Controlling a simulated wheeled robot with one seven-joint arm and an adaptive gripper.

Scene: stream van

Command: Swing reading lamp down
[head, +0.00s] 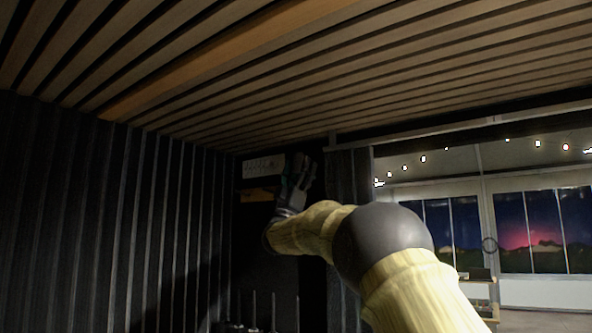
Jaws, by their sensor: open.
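My gripper (296,170) is raised in the dark far corner, just below the slatted ceiling, and is open. It is small and dim here, and I cannot make out anything between its fingers. I cannot clearly pick out the reading lamp; the gripper and the shadow may hide it. Just left of the gripper is a pale box-like panel (261,167) on the dark back wall. An orange-brown ledge-like piece (257,195) sits below that panel. I cannot tell whether the gripper touches either one.
The wooden slatted ceiling (215,60) is close above my arm. A dark ribbed wall (90,220) runs along the left. A dark device with thin upright rods (253,312) stands low in the corner. Large windows (530,230) and a string of lights are on the right.

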